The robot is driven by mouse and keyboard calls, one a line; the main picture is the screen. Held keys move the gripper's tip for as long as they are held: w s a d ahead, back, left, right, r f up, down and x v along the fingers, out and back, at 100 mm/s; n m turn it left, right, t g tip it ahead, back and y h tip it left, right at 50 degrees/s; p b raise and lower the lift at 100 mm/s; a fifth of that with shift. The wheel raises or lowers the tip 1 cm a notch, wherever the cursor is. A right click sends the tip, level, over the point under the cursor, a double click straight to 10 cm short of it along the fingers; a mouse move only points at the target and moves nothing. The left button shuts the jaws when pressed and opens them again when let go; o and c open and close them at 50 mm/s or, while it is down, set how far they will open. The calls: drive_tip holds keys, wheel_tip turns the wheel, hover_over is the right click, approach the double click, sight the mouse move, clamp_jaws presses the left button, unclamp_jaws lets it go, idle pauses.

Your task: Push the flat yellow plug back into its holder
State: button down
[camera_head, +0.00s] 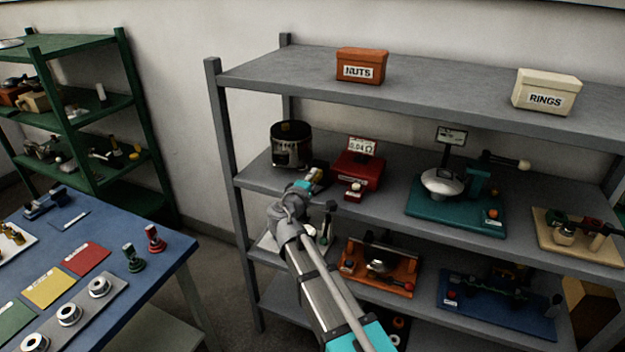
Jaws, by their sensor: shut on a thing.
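My gripper (308,185) is at the middle shelf of the grey rack, in front of the gap between a dark metal pot and a red meter box. It is shut on a small yellow piece, which looks like the flat yellow plug (317,175). Only a little of the plug shows at the fingertips. A dark shape lies just behind the tips. I cannot tell whether it is the holder, or whether the plug touches it. My wrist and forearm hide the shelf edge below.
The dark pot (291,146) stands left of my gripper, the red meter box (357,172) close on its right. A teal device (455,207) stands farther right. The grey upper shelf (440,82) is above. A blue table (150,262) is at the left.

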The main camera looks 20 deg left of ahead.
drive_tip(key=shift+w, duration=0.7)
drive_tip(key=shift+c, duration=1.9)
unclamp_jaws()
drive_tip(key=s, duration=1.2)
drive_tip(key=shift+a, duration=0.35)
